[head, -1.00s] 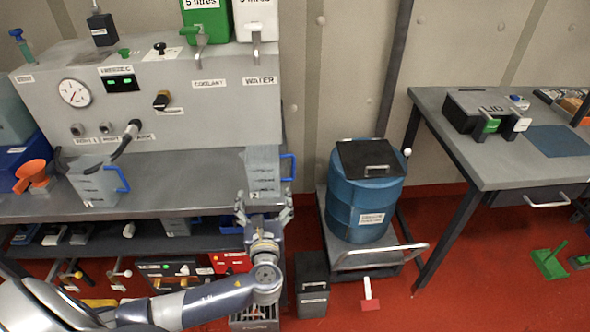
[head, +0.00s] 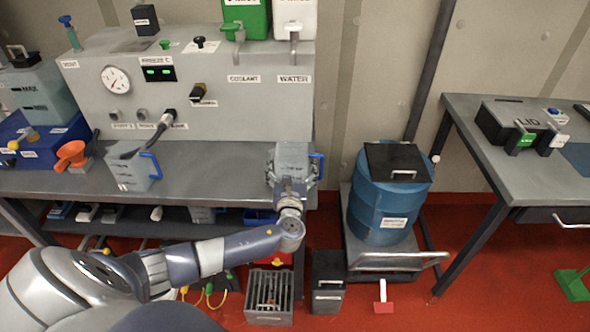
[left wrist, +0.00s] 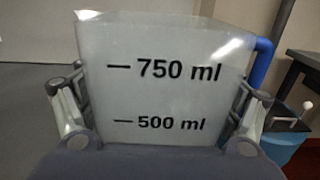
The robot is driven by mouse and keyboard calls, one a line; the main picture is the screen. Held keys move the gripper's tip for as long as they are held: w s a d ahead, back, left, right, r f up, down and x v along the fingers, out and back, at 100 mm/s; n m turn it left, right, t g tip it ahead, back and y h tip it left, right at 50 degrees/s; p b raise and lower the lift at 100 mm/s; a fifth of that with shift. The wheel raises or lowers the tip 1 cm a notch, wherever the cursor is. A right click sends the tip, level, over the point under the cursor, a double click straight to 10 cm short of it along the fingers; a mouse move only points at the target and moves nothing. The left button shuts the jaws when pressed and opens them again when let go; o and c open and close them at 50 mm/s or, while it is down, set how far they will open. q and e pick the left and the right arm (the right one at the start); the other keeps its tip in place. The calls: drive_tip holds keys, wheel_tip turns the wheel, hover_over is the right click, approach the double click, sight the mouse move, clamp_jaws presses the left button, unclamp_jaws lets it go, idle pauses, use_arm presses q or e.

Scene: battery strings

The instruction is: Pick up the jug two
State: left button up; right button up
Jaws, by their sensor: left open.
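A translucent grey jug (head: 290,155) with a blue handle (head: 317,166) stands at the right end of the bench, under the water tap. My left gripper (head: 291,178) is at this jug with its fingers open, one on each side. In the left wrist view the jug (left wrist: 165,85) fills the middle, with 750 ml and 500 ml marks. I cannot tell whether the fingers touch it. Its number is hidden now. Another jug (head: 133,168) with a blue handle stands further left on the bench, with a hose end above it. My right gripper is not in view.
The bench top (head: 215,160) is clear between the jugs. The panel with the water tap (head: 293,50) rises behind. A blue drum (head: 385,210) on a trolley (head: 400,262) stands right of the bench.

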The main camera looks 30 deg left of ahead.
use_arm(q)
drive_tip(key=shift+w, duration=0.1)
drive_tip(key=c, duration=0.9)
drive_tip(key=shift+o, duration=0.2)
drive_tip(key=shift+a+r, duration=0.1)
drive_tip(key=shift+r, duration=0.1)
